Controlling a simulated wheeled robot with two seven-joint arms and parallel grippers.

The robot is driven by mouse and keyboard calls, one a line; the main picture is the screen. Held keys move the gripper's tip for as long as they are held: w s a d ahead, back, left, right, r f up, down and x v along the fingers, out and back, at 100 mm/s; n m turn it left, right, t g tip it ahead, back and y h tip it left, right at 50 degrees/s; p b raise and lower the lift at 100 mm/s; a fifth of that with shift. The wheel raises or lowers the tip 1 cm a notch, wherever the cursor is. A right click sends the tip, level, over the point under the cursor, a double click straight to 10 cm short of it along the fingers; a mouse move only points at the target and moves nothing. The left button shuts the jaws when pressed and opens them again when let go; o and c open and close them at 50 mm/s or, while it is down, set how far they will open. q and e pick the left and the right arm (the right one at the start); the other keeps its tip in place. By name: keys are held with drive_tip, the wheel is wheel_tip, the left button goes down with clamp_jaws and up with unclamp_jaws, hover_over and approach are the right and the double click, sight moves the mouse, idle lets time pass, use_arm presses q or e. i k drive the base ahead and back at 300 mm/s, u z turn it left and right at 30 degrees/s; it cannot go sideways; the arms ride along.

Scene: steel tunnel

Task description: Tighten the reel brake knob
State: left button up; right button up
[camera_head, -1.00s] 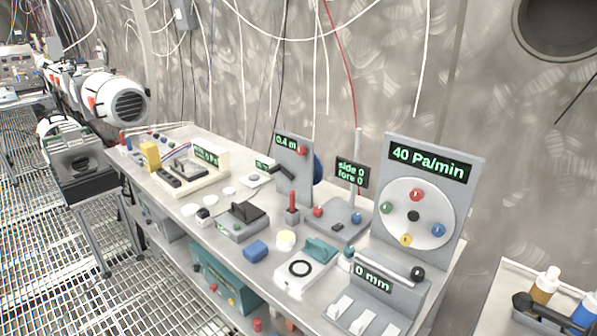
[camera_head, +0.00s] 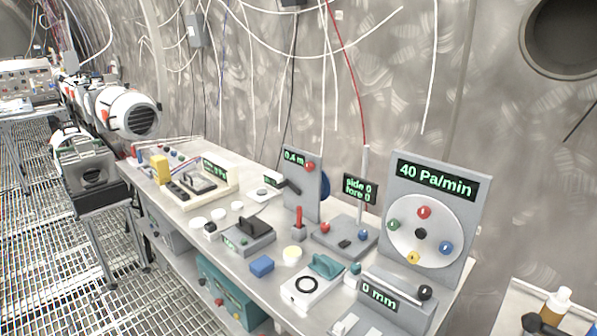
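The reel unit stands on the bench as an upright grey panel (camera_head: 303,196) with a green "0.4 m" display (camera_head: 294,157). A blue reel (camera_head: 325,186) shows partly behind its right edge. A red knob (camera_head: 310,167) sits at the panel's upper right, and a black crank handle (camera_head: 289,186) sticks out at its left. A red upright lever (camera_head: 299,217) on a small grey base stands in front. The frames do not show which of these is the brake knob. Neither of my grippers is in view.
The steel bench (camera_head: 227,273) is crowded with instruments. A dial panel (camera_head: 448,172) reading "40 Pa/min" stands to the right of the reel, with a "side 0 fore 0" unit (camera_head: 360,189) between. Cables hang along the wall.

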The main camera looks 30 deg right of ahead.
sight(308, 166)
drive_tip(key=u, duration=0.2)
drive_tip(key=k, duration=0.4)
drive_tip(key=u, duration=0.9)
drive_tip(key=i, duration=1.95)
drive_tip(key=z, duration=1.65)
drive_tip(key=i, duration=0.9)
drive_tip(key=z, duration=0.9)
